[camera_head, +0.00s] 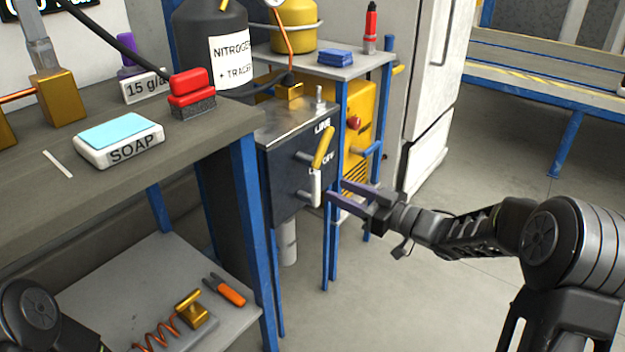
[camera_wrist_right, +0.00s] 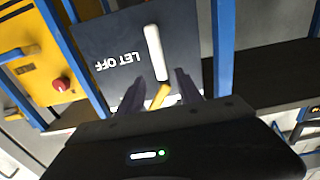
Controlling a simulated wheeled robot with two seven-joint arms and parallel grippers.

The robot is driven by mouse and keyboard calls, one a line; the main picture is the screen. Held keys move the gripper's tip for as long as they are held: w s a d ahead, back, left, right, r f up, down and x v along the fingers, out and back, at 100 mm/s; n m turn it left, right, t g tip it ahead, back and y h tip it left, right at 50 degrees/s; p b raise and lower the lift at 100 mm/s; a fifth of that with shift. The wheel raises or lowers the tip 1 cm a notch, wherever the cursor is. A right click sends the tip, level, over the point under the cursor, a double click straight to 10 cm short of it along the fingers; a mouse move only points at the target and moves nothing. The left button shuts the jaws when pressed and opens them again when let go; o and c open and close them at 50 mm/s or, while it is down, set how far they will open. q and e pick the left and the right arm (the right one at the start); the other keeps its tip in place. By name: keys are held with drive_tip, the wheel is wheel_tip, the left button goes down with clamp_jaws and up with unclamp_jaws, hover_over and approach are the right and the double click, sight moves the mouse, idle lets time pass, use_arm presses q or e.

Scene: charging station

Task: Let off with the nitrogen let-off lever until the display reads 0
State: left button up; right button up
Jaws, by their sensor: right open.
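A dark box (camera_head: 285,188) carries a yellow lever (camera_head: 323,147) under the word LINE and a white lever (camera_head: 316,188) by the LET OFF label. In the right wrist view the white lever (camera_wrist_right: 153,45) shows just beyond the fingertips, and the yellow lever (camera_wrist_right: 158,96) shows between the fingers. My right gripper (camera_head: 336,192) is open and empty, its fingertips close to the white lever's right side; contact cannot be told. A display (camera_head: 40,6) at the top left is cut off, so its full reading is unclear. My left gripper is out of view.
A black nitrogen bottle (camera_head: 205,45) stands behind the box. Blue posts (camera_head: 335,235) stand beside the box. A bench at left holds a soap box (camera_head: 118,142) and a red clamp-like object (camera_head: 192,92). The floor (camera_head: 430,290) around my right arm is clear.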

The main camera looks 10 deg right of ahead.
sight(319, 181)
drive_tip(key=shift+w+a, duration=0.1)
drive_tip(key=b+x, duration=0.2)
drive_tip(key=x, duration=0.4)
drive_tip(key=shift+w+a+f, duration=0.15)
drive_tip(key=shift+w+a+b, duration=0.35)
drive_tip(key=shift+w, duration=0.15)
clamp_jaws()
idle(0.9)
